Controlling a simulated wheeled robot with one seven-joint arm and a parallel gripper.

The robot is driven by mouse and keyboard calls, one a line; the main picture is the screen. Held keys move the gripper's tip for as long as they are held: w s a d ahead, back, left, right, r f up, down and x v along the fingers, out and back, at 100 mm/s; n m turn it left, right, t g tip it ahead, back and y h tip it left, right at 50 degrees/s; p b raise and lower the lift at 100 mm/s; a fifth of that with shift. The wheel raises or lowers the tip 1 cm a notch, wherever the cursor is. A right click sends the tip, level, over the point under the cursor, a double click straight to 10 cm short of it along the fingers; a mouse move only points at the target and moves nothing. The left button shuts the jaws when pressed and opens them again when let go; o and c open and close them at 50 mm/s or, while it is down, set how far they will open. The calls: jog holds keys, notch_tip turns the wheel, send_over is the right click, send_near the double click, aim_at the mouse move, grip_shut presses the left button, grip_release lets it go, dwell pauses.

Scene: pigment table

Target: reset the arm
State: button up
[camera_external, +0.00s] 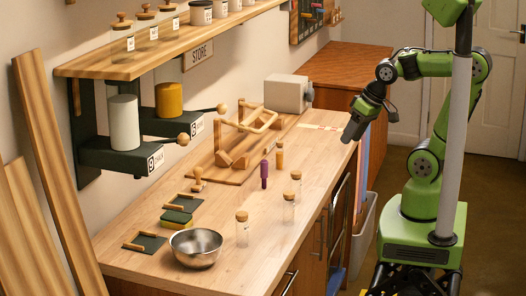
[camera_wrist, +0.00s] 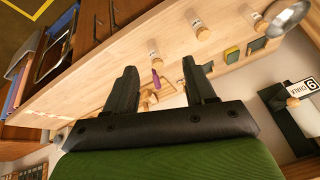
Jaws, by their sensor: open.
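My gripper (camera_external: 352,131) hangs at the end of my green arm, above the far right edge of the counter. In the wrist view my gripper (camera_wrist: 158,85) shows its two black fingers spread apart with nothing between them. The counter below is seen past the fingers. No object touches the fingers in either view.
The wooden counter (camera_external: 160,262) holds a metal bowl (camera_external: 196,247), corked jars (camera_external: 242,229), a purple-handled tool (camera_external: 264,174), a wooden rack (camera_external: 240,140) and a grey box (camera_external: 287,93). A shelf (camera_external: 140,58) hangs on the wall. A bin (camera_external: 363,240) stands beside the counter.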

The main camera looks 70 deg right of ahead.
jog(key=s+n, duration=0.1)
jog(key=s, duration=0.1)
jog(key=s+n, duration=0.2)
jog(key=s, duration=0.1)
jog(key=shift+s+d+r+n, duration=0.35)
jog(key=shift+d+r+n, duration=0.05)
